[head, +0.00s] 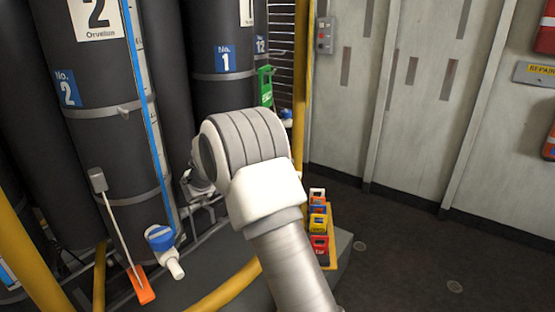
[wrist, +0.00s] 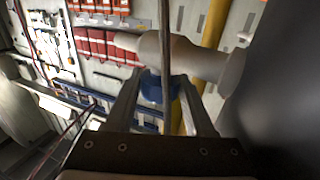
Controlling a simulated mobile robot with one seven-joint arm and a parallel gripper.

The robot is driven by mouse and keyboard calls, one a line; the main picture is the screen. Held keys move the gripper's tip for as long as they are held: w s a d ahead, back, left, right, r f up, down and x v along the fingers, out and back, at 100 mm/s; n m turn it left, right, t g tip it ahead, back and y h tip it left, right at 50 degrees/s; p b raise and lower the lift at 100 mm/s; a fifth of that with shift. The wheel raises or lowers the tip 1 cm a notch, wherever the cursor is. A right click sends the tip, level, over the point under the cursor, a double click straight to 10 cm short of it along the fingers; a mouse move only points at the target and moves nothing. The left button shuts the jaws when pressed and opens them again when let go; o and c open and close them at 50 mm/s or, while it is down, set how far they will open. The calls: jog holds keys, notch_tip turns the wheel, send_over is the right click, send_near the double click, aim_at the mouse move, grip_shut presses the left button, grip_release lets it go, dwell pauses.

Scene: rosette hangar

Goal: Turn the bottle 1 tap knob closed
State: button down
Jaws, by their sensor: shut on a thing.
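In the wrist view my gripper (wrist: 161,80) has its two fingers on either side of a blue tap knob (wrist: 152,92) and is shut on it. The white tap body (wrist: 182,57) lies just beyond the fingertips. A thin dark strip crosses in front and hides part of the knob. The dark side of a bottle (wrist: 282,90) fills the right of the wrist view. In the head view bottle 1 (head: 222,55) is a dark cylinder with a blue No. 1 label. My arm hides its lower part, its tap and my gripper there.
A yellow rail (head: 222,290) curves in front. The dark floor (head: 420,240) at right is clear.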

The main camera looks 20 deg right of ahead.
jog(key=shift+c, duration=1.3)
grip_release()
jog(key=shift+d+r, duration=0.1)
jog(key=shift+t+b, duration=0.3)
jog(key=shift+b, duration=0.05)
jog(key=shift+f+n+t+b, duration=0.25)
jog(key=shift+n+t+b, duration=0.05)
jog(key=shift+n, duration=0.1)
jog(key=n+t+y+b, duration=0.2)
jog(key=t+b, duration=0.1)
jog(key=shift+n+t, duration=0.3)
jog(key=n+t+y+b, duration=0.3)
jog(key=t+b, duration=0.1)
jog(key=b, duration=0.1)
jog(key=shift+s, duration=0.1)
jog(key=n+t+y+b, duration=0.1)
jog(key=n+y, duration=0.1)
jog(key=shift+t+y, duration=0.3)
jog(key=shift+t, duration=0.1)
jog(key=shift+r+n+t+y, duration=0.15)
jog(key=shift+n+t+y, duration=0.4)
jog(key=shift+n+y, duration=0.4)
jog(key=shift+r+n+t+y, duration=0.1)
jog(key=shift+n+t+y, duration=0.5)
jog(key=shift+y, duration=0.55)
jog(key=shift+n+y+p, duration=0.4)
jog(key=shift+n+y, duration=0.05)
jog(key=shift+y, duration=0.15)
